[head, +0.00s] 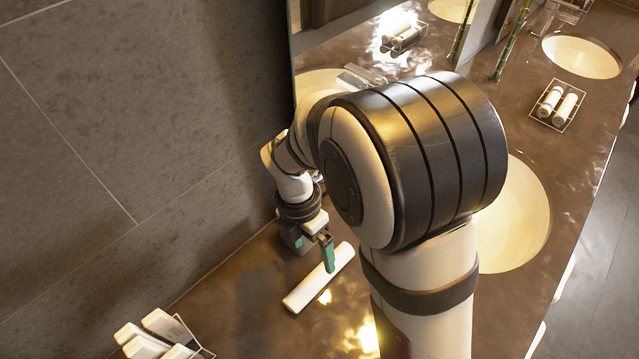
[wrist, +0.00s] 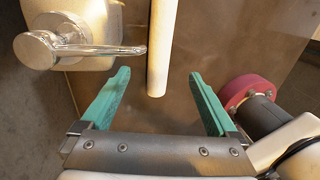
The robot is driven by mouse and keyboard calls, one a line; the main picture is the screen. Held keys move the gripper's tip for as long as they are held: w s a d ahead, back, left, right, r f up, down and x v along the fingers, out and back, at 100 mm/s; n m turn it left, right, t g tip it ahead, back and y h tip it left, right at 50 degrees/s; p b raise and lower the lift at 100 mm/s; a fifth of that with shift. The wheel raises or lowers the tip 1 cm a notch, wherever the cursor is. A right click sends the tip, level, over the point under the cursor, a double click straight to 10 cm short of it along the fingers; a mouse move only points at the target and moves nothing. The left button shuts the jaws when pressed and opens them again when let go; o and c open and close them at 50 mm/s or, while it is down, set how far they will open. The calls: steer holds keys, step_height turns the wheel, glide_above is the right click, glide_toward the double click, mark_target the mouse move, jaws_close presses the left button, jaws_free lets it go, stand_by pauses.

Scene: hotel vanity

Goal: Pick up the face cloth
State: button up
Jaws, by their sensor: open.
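A long white roll, which looks like the face cloth (head: 303,292), lies on the dark counter in the head view, right by my gripper (head: 328,254). The wrist view shows the same white roll (wrist: 162,45) running from the top edge down toward the gap between my green fingers. My gripper, also in the wrist view (wrist: 158,76), is open and empty. The height between fingers and roll is hard to judge.
A metal faucet (wrist: 62,46) is close left of the roll in the wrist view. A rack with white items (head: 150,338) stands at the lower left of the head view. A wire tray with white rolls (head: 558,105) and a basin (head: 515,220) are to the right. A tiled wall (head: 130,110) bounds the left.

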mark_target(318, 274)
steer(key=f, duration=0.6)
steer(key=s+d+f, duration=0.1)
steer(key=f, duration=0.2)
steer(key=shift+s+d+f, duration=0.1)
steer(key=shift+f, duration=0.05)
jaws_close()
